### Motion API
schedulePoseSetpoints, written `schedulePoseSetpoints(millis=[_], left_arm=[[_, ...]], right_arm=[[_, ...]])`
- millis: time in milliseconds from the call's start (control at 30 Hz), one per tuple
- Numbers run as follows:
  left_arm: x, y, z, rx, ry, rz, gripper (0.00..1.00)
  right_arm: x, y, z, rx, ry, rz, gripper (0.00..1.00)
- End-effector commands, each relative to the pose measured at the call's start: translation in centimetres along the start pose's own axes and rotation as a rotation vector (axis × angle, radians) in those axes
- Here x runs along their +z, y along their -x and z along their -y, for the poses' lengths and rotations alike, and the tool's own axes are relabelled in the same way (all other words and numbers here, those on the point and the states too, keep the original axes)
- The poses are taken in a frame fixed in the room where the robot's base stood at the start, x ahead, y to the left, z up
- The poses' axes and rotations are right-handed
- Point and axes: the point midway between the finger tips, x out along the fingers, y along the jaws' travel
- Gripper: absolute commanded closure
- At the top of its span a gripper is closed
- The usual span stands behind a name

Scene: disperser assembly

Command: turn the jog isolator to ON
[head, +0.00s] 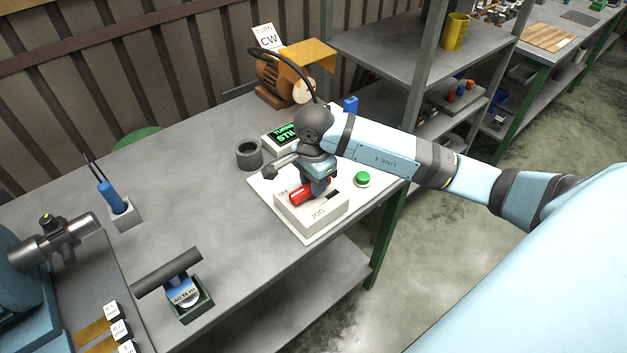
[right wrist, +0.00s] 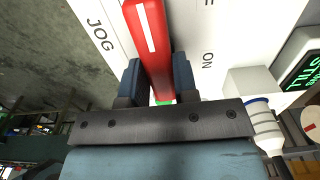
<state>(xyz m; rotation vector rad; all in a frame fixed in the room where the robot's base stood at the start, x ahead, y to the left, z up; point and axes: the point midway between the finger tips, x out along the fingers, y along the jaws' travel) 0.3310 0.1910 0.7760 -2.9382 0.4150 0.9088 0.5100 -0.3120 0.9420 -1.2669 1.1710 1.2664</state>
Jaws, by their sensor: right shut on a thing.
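The jog isolator (head: 312,215) is a pale box marked JOG on a white panel at the table's right edge. Its red handle (head: 297,196) has its visible end near the OFF label. My right gripper (head: 318,188) is over the box and shut on this handle. In the right wrist view, the red handle (right wrist: 150,40) with a white stripe lies between my two dark fingers (right wrist: 155,85). The ON label (right wrist: 207,60) is to the right of the handle and JOG to the left. The fingers hide part of the handle. My left gripper is out of view.
A green button (head: 362,179) is right of the isolator, and a lit green display (head: 284,135) is behind it. A dark grey cup (head: 248,154) stands to the left. A motor (head: 275,82) is at the back. The middle of the table is mostly clear.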

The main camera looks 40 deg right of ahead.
Motion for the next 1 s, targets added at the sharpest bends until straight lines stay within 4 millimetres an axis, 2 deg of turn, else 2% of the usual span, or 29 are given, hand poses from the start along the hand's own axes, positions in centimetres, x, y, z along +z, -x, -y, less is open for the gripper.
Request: schedulePoseSetpoints(millis=[267,433,1000], left_arm=[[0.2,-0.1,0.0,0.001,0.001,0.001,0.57],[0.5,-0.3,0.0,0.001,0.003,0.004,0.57],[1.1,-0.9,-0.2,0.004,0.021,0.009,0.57]], right_arm=[[0.0,0.0,0.0,0.000,-0.042,-0.001,0.96],[-0.1,-0.1,-0.1,0.001,-0.132,-0.002,0.96],[0.1,-0.1,-0.5,0.000,-0.650,-0.002,0.96]])
